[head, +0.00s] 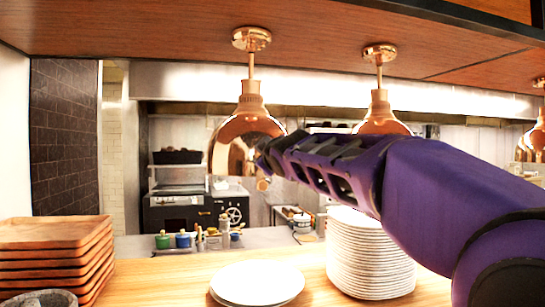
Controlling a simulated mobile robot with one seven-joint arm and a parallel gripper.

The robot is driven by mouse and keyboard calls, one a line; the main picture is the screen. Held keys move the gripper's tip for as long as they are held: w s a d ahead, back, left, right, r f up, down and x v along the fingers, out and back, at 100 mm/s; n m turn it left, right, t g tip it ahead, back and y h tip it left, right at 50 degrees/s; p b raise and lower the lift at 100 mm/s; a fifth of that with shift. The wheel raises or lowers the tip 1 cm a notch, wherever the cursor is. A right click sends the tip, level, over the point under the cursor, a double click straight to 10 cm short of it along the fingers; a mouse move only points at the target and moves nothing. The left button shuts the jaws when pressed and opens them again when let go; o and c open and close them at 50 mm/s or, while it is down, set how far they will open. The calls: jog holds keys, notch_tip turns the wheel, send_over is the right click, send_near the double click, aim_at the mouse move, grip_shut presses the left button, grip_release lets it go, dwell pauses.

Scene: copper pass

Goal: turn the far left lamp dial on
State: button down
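The far left copper lamp (226,147) hangs from the wooden shelf above on a thin rod. A small copper knob (263,184), which looks like its dial, shows at the lamp's lower right, just under my gripper's end. My purple and black gripper (264,162) reaches in from the right and covers the lamp's right side. Its fingertips are at or very near the knob; I cannot tell if they touch it. The fingers are seen from the side and blend together, so their opening is hidden. Whether the lamp is lit is unclear.
A second copper lamp (380,115) hangs behind my arm, and another (537,135) at the right edge. On the wooden counter (150,285) stand stacked wooden trays (55,250), a low plate stack (257,280) and a tall plate stack (370,262) under my arm.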

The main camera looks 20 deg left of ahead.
jog(key=c, duration=0.6)
grip_release()
